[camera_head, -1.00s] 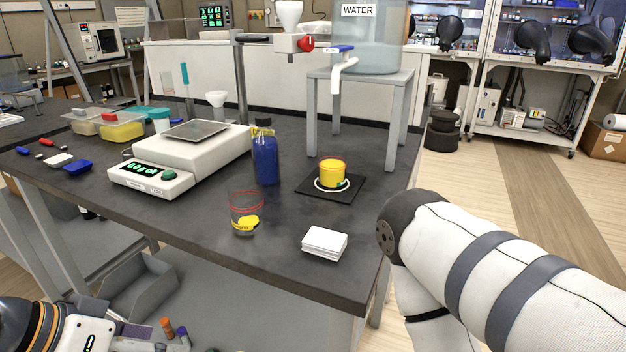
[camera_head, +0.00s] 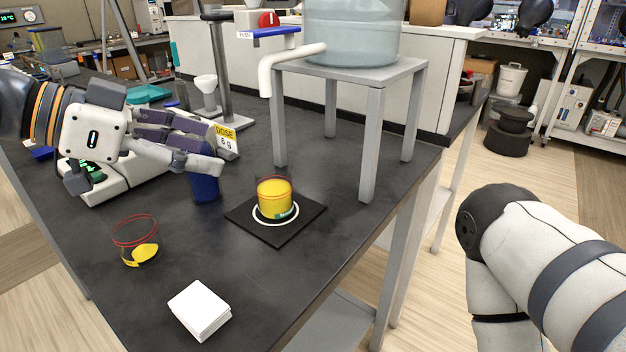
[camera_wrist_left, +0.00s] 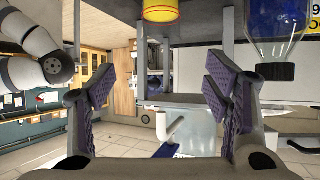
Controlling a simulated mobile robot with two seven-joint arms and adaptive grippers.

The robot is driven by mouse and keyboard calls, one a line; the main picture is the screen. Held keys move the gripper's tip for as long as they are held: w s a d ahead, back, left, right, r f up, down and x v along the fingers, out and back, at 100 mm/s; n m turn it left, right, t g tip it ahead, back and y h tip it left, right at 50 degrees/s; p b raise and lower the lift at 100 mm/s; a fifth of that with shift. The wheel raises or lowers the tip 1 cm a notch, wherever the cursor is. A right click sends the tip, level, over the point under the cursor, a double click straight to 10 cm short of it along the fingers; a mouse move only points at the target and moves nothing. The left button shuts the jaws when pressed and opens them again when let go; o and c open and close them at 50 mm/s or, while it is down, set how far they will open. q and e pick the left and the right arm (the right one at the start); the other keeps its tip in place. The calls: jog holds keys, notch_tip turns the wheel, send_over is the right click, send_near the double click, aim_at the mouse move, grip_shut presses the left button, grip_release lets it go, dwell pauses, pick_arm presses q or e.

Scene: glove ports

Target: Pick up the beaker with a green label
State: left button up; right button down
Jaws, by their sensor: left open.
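A clear beaker (camera_head: 275,197) with a red rim, yellow contents and a small green label low on its side stands upright on a white ring on a black square pad. My right gripper is out of view; only the right arm shows.
A grey stand (camera_head: 371,150) with a water tank and white spout rises behind. A white stack (camera_head: 199,309) lies in front. Table between is clear.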

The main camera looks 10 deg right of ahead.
aim_at(273, 169)
pick_arm(q)
jog(key=x, duration=0.7)
jog(key=b+x, duration=0.1)
jog(key=x, duration=0.3)
jog(key=shift+d+f, duration=0.1)
jog(key=shift+f, duration=0.4)
jog(key=shift+w+d+f, duration=0.1)
jog(key=shift+w+d, duration=0.05)
jog(key=shift+d, duration=0.05)
